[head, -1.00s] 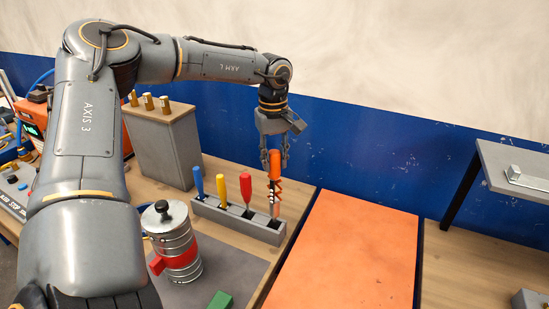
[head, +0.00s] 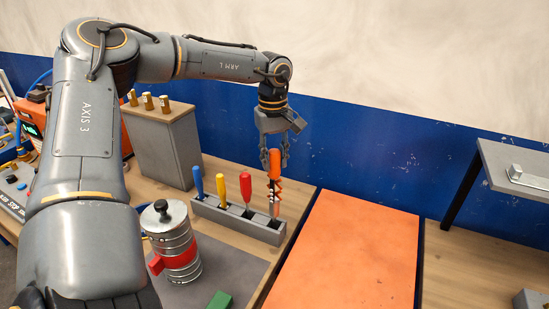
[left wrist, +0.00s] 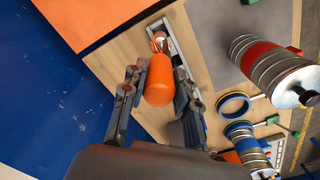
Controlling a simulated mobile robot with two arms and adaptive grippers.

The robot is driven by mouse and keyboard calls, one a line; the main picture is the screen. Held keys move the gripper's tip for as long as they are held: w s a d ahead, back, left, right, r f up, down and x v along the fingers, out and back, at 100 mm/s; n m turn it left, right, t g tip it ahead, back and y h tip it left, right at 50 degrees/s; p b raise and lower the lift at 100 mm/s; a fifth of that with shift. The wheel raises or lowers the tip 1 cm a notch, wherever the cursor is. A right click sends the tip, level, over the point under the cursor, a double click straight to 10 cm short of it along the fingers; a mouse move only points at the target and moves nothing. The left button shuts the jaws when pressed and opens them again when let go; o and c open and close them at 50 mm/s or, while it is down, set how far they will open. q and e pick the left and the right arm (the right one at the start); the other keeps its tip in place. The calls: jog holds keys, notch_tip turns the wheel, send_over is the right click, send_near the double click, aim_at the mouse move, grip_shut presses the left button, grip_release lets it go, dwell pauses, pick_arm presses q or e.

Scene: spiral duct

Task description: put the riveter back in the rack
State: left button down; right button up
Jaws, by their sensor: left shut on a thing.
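The riveter (head: 275,164) has an orange handle, a metal shaft and orange coils lower down. It stands roughly upright at the right end of the grey rack (head: 210,212), its lower end at the rightmost slot. How deep it sits I cannot tell. My left gripper (head: 275,168) comes down from above and is shut on the handle. In the left wrist view the orange handle (left wrist: 159,80) lies between the two fingers (left wrist: 156,98), with the rack (left wrist: 183,63) beyond it. My right gripper is not in view.
Blue, yellow and red-handled tools (head: 246,188) stand in the rack to the left. A ribbed metal duct (head: 178,258) with a red band stands in front. A grey box (head: 165,150) is behind left. A flat orange panel (head: 350,255) lies at right; a raised shelf (head: 510,170) stands farther right.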

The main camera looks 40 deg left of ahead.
aim_at(274, 179)
pick_arm(q)
jog(key=shift+b, duration=0.3)
dwell(0.6)
dwell(0.4)
jog(key=shift+f+b, duration=1.2)
jog(key=shift+b, duration=0.15)
jog(key=shift+f+b, duration=2)
jog(key=shift+f, duration=0.35)
jog(key=c, duration=0.9)
grip_release()
jog(key=shift+r, duration=0.1)
jog(key=shift+c, duration=0.2)
jog(key=shift+s, duration=0.1)
notch_tip(274, 179, up, 12)
